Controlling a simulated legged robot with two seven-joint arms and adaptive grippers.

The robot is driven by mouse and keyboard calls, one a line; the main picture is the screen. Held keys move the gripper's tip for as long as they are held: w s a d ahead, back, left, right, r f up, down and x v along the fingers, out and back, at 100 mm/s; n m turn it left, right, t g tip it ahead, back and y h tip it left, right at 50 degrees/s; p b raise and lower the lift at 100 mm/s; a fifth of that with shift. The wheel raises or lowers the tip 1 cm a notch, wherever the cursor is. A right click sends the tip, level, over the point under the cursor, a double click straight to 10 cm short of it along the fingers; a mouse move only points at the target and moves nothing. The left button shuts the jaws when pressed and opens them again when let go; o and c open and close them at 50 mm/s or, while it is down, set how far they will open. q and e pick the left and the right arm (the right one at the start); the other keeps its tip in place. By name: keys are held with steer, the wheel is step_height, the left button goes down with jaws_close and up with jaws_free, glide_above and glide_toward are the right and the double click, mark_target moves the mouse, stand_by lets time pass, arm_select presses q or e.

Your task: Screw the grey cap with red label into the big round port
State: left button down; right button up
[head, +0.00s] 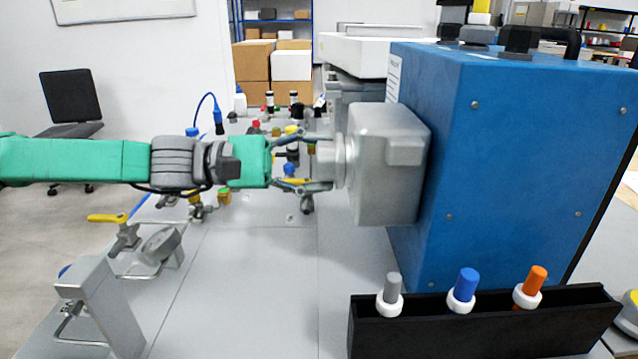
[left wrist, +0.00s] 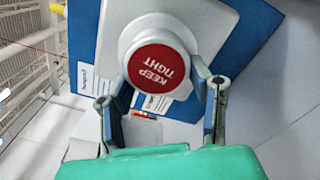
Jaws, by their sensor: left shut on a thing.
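The grey cap (head: 326,160) sits between the fingers of my left gripper (head: 318,168), which is shut on it. In the left wrist view the cap's round red label (left wrist: 158,68) reads "KEEP TIGHT" and faces the camera. A finger lies on each side of the cap. The cap is against the left face of the grey metal housing (head: 385,190) on the blue analyser box (head: 510,170). The big round port is hidden behind the cap, so how deep the cap sits cannot be told. My right gripper is not in view.
A black rack (head: 480,327) holds grey, blue and orange-topped pieces at the front right. A gauge with a yellow-handled valve (head: 107,218) stands at the left. Fittings and small bottles (head: 270,100) crowd the table behind my gripper. The grey tabletop (head: 255,290) is clear in the front middle.

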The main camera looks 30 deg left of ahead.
arm_select(q)
steer(key=m+b, duration=0.1)
steer(key=m, duration=0.1)
steer(key=m+b, duration=0.1)
steer(key=w+m+b, duration=0.1)
steer(key=m, duration=0.1)
steer(key=shift+a+r+m, duration=0.3)
steer(key=shift+r, duration=0.1)
steer(key=m+b, duration=0.2)
steer(key=m, duration=0.1)
steer(key=shift+r, duration=0.1)
steer(key=shift+r+m, duration=0.1)
steer(key=shift+m, duration=0.4)
